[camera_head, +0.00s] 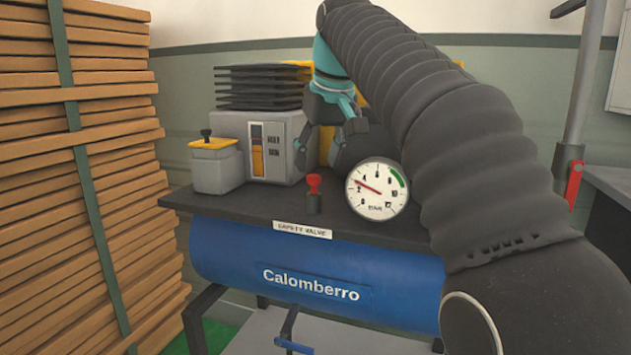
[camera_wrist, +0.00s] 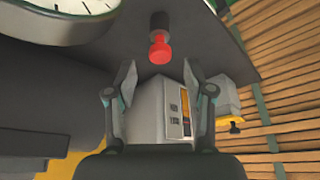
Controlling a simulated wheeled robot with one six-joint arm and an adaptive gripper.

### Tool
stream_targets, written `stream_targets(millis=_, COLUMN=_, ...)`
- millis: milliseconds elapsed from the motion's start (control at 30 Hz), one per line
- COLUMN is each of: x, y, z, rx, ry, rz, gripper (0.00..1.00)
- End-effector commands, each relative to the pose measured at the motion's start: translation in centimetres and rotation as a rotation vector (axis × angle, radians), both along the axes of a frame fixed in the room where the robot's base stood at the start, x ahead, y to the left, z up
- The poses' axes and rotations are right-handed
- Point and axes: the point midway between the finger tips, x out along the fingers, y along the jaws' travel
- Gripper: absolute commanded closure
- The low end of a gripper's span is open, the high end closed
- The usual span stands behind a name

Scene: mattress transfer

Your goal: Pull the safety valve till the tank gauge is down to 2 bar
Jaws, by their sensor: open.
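The safety valve (camera_head: 314,191) is a small red knob on a dark stem, standing upright on the black top plate behind the "SAFETY VALVE" label (camera_head: 302,230). The round white gauge (camera_head: 377,189) stands to its right; its needle points left and slightly up, and its small figures are hard to read. The blue tank (camera_head: 310,272) lies under the plate. My gripper (camera_head: 328,145) is open and empty, above and behind the valve. In the wrist view, the red knob (camera_wrist: 160,48) lies beyond my open fingertips (camera_wrist: 158,76), roughly centred between them and apart from them.
A grey compressor housing (camera_head: 232,130) with black fins and a small yellow-lidded box (camera_head: 215,165) stand left of my gripper. Stacked wooden boards (camera_head: 80,190) fill the left side. A blue-handled lever (camera_head: 290,341) is below the tank.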

Motion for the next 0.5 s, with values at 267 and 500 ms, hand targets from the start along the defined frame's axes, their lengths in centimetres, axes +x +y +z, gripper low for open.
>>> stream_targets(millis=267, x=1.0, y=0.5, z=-2.9, rx=0.000, ry=0.000, rz=0.001, gripper=0.47)
stream_targets(millis=500, x=1.2, y=0.6, z=-3.2, rx=0.000, ry=0.000, rz=0.001, gripper=0.47)
